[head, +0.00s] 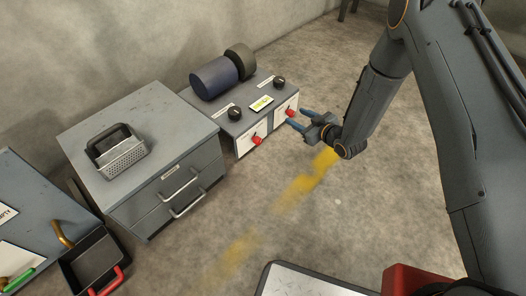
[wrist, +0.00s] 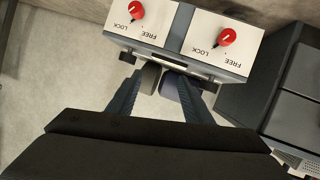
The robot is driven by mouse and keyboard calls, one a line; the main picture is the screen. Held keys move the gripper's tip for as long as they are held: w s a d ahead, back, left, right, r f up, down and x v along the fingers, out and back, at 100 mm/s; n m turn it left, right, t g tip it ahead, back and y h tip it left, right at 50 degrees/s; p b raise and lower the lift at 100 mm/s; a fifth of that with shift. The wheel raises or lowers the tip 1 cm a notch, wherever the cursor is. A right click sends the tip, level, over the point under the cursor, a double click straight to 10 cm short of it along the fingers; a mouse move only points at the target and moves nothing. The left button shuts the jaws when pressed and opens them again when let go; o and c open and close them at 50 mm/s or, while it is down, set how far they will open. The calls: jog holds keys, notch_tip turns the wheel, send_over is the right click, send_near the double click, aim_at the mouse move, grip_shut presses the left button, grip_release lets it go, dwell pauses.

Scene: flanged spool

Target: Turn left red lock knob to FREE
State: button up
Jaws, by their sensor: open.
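The left red lock knob (head: 256,140) sits on a white front plate of the grey bench unit; in the wrist view, seen upside down, it is the right-hand knob (wrist: 227,37). Its dark pointer seems to lean toward the LOCK label. The right red knob (head: 290,112) is on the neighbouring plate and shows at the upper left of the wrist view (wrist: 136,10). My gripper (head: 297,118) is open and empty, in front of the unit near the right knob. Its two blue fingers (wrist: 159,82) appear in the wrist view, apart from both red knobs.
Black knobs (head: 234,114) and a dark blue cylinder (head: 213,78) are on top of the unit. A grey drawer cabinet (head: 140,180) with protruding handles stands to the left, carrying a basket (head: 122,155). The floor in front is clear, with a worn yellow stripe (head: 300,186).

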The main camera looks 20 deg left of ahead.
jog(key=s+a+f+n+y+b, duration=0.1)
jog(key=s+a+f+y+b, duration=0.25)
jog(key=f, duration=0.55)
jog(key=n+g+y+b, duration=0.1)
jog(key=g+y+b, duration=0.1)
jog(key=b, duration=0.3)
send_near(260, 143)
jog(key=a, duration=0.2)
jog(key=shift+w+b+x, duration=0.2)
jog(key=shift+b+x, duration=0.7)
jog(key=shift+x, duration=1)
jog(key=shift+w+b+x, duration=0.2)
jog(key=shift+b+x, duration=0.7)
jog(key=shift+x, duration=1)
jog(key=shift+d, duration=0.15)
jog(key=shift+n, duration=0.3)
jog(key=c, duration=1.1)
jog(key=shift+o, duration=0.2)
